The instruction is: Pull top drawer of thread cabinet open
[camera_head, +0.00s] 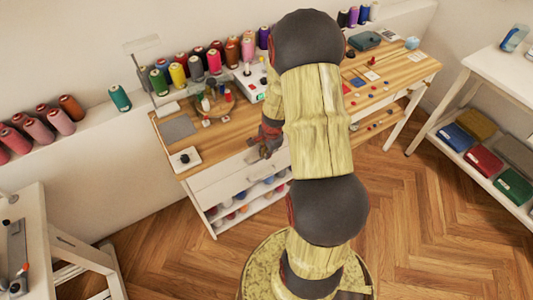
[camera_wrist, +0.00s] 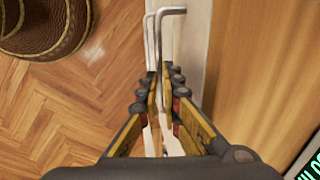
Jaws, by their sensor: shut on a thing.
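The thread cabinet is a white unit under a wooden top (camera_head: 225,147) in the head view, with white drawer fronts (camera_head: 222,183) facing me. My gripper (camera_head: 267,147) is at the front of the cabinet, near the upper drawer level, and my arm hides part of the front. In the wrist view, my gripper (camera_wrist: 163,100) is shut on a grey metal bar handle (camera_wrist: 172,11). The white drawer front (camera_wrist: 194,50) runs beside the handle, with wood (camera_wrist: 250,60) to its right. I cannot tell whether the top drawer stands out from the cabinet.
Several thread spools show on the lower shelf (camera_head: 245,203) of the cabinet. Spools and small tools stand on the wooden top and the wall ledge. A white table (camera_head: 50,235) is at left and a white shelf unit (camera_head: 490,130) at right. Wooden floor (camera_head: 420,230) is clear at right.

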